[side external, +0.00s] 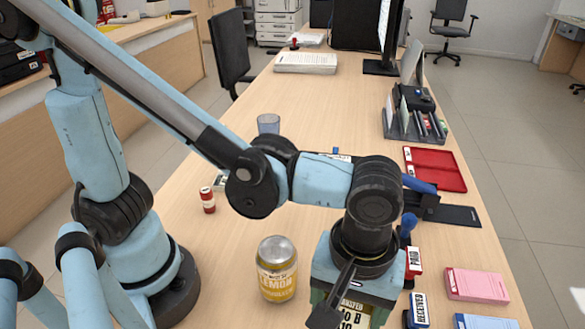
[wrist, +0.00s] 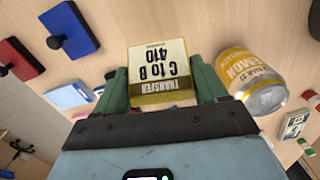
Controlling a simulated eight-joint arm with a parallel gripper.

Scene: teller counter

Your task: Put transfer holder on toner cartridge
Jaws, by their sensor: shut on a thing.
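The transfer holder (wrist: 157,66), a small block with a yellow and white label reading "TRANSFER C to B 410", is held between the green fingers of my gripper (wrist: 160,82). In the wrist view its label appears upside down. In the side view my gripper (side external: 345,305) is low at the front of the counter, and part of the holder (side external: 356,314) shows by the fingers. I cannot clearly identify the toner cartridge. A dark object with a blue part (side external: 420,186) lies behind my wrist, partly hidden by it.
A yellow lemon can (side external: 277,270) stands left of my gripper and close to it in the wrist view (wrist: 250,80). Stamps (side external: 418,310) and a pink box (side external: 476,285) are at right. A red tray (side external: 449,185) and an organizer (side external: 410,128) stand farther back. The counter's left middle is mostly clear.

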